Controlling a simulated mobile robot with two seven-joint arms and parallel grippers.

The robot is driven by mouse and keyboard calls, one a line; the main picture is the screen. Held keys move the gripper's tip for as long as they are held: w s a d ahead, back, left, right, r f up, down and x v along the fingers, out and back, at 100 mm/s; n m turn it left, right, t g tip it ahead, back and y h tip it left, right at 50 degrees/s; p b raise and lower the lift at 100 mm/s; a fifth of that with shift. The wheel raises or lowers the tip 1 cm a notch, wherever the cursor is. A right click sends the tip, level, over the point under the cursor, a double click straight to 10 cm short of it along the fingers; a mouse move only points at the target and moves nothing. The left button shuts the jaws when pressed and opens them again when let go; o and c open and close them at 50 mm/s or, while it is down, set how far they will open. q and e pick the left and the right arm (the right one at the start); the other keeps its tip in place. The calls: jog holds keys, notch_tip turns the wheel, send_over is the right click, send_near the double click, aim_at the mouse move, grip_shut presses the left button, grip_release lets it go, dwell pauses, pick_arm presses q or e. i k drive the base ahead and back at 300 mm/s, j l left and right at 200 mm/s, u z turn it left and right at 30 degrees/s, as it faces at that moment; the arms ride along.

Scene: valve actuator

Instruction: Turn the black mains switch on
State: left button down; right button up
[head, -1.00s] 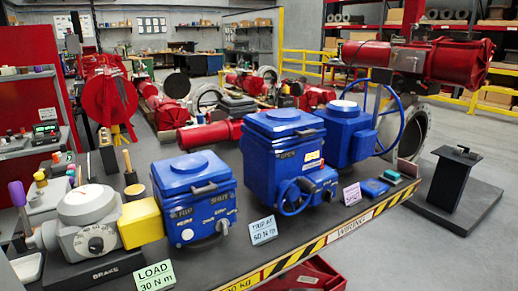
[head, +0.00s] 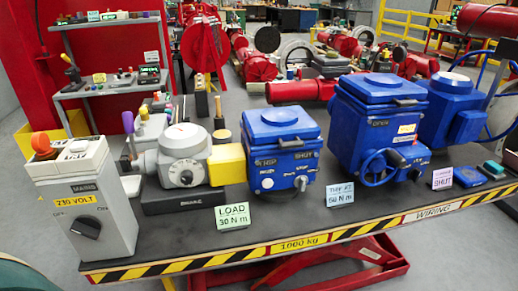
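The mains box (head: 110,205) is a grey-white enclosure at the left end of the bench. Its front carries a "MAINS" plate and a yellow "230 VOLT" label (head: 77,201). Below the label is the black mains switch (head: 86,227), a rotary knob with small markings on both sides. The markings and the knob's exact setting are too small to tell. Neither of my grippers shows in the head view, and nothing touches the switch.
A push-button unit with an orange button (head: 41,143) sits on the mains box. To its right stand a grey brake unit (head: 180,158) and blue actuators (head: 282,150) on the dark bench top (head: 180,235). A striped edge (head: 290,247) runs along the front, with "LOAD 30 Nm" card (head: 233,217) nearby.

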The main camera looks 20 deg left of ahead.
aim_at(88, 227)
jog(key=u, duration=1.9)
